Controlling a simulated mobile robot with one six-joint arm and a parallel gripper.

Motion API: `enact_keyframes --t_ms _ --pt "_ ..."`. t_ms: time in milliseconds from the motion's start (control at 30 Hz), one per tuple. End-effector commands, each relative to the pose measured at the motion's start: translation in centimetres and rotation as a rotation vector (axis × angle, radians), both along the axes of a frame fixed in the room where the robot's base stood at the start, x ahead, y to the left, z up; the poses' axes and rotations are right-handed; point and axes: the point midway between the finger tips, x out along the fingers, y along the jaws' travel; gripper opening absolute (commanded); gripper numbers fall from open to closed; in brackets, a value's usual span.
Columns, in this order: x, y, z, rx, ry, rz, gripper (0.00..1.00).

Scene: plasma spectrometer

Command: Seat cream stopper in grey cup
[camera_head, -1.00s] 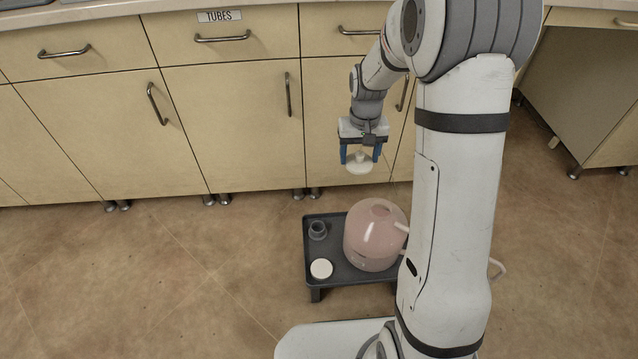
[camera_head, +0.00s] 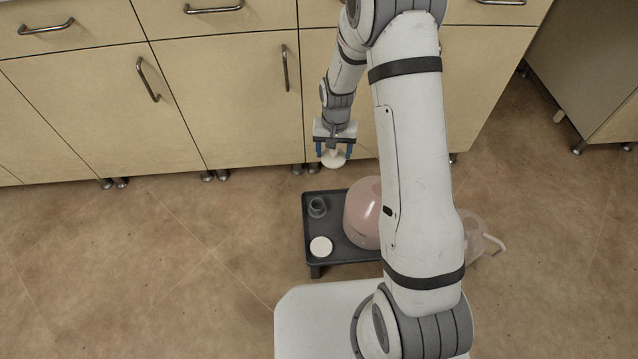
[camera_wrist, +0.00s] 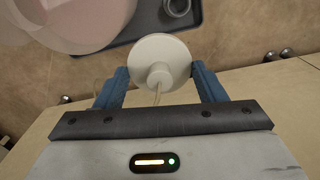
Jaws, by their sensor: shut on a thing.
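My gripper (camera_head: 334,152) is shut on the cream stopper (camera_head: 333,160) and holds it in the air above and behind the low tray. In the wrist view the round stopper (camera_wrist: 160,58) sits between the blue fingers of my gripper (camera_wrist: 160,80), its wide disc facing away from the palm. The grey cup (camera_head: 317,207) stands upright in the back left corner of the dark tray (camera_head: 345,250). The cup (camera_wrist: 177,8) also shows at the top of the wrist view, cut by the frame edge. The stopper and the cup are apart.
A large pink translucent vessel (camera_head: 362,213) stands on the tray right of the cup, partly hidden by my arm. A white round disc (camera_head: 321,247) lies at the tray's front left. Cabinets (camera_head: 230,100) line the back. The floor left of the tray is clear.

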Motion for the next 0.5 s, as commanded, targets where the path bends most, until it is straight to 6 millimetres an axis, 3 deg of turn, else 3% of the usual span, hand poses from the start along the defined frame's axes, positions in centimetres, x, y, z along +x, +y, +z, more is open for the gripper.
enact_keyframes --t_ms 33,200,333,500 --pt "-0.6 1.1 -2.5 -0.002 0.010 -0.021 0.40" --pt "-2.2 3.6 -8.6 -0.002 0.006 -0.105 0.40" --pt "-3.1 4.5 -11.2 -0.001 0.002 -0.144 0.40" --pt "-3.4 4.9 -12.5 0.000 -0.001 -0.161 0.40"
